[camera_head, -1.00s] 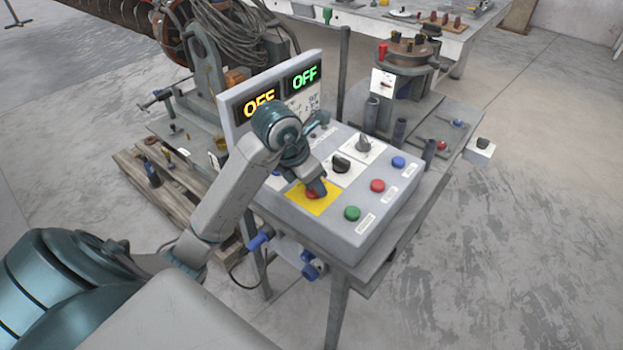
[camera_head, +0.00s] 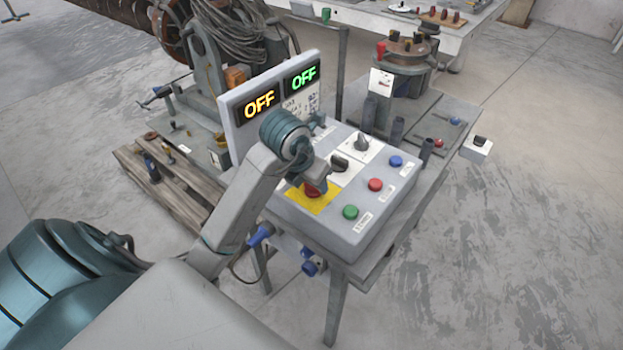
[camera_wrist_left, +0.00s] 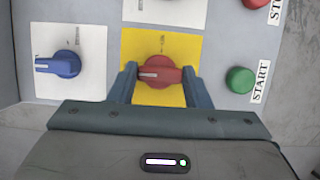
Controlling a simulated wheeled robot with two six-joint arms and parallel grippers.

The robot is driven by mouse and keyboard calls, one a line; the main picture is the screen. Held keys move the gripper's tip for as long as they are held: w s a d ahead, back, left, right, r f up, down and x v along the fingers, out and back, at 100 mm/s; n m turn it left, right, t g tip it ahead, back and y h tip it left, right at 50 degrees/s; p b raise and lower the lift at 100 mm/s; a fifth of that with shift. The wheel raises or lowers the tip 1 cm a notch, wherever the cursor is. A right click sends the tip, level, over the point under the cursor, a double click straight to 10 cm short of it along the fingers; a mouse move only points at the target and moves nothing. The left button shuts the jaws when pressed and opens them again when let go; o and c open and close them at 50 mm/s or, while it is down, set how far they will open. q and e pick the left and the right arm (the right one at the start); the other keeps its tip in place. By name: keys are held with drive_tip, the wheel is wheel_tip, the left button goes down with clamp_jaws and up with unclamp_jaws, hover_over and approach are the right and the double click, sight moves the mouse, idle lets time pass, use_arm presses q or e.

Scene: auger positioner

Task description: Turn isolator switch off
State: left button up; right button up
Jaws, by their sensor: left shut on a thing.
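The isolator switch (camera_wrist_left: 160,71) is a red rotary knob on a yellow plate (camera_wrist_left: 188,45) of the control box. In the left wrist view its handle lies crosswise, with its white mark at the left end. My left gripper (camera_wrist_left: 161,82) has one finger at each end of the handle and is shut on it. In the head view the red knob (camera_head: 312,190) shows partly below my left gripper (camera_head: 318,178), which hides its upper part. Two displays on the upright panel read OFF, one yellow (camera_head: 259,105) and one green (camera_head: 304,77). My right gripper is not in view.
A blue knob (camera_wrist_left: 57,64) sits left of the switch in the wrist view. A green START button (camera_head: 350,212), red button (camera_head: 375,184), blue button (camera_head: 396,161) and black knob (camera_head: 340,164) are close by. A pallet (camera_head: 160,185) lies left on the floor; floor at right is clear.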

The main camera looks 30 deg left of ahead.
use_arm(q)
drive_tip(key=o, duration=1)
drive_tip(key=p+v, duration=0.9)
drive_tip(key=v, duration=0.1)
drive_tip(key=shift+r+p, duration=0.3)
drive_tip(key=shift+r, duration=0.1)
drive_tip(key=shift+d, duration=0.1)
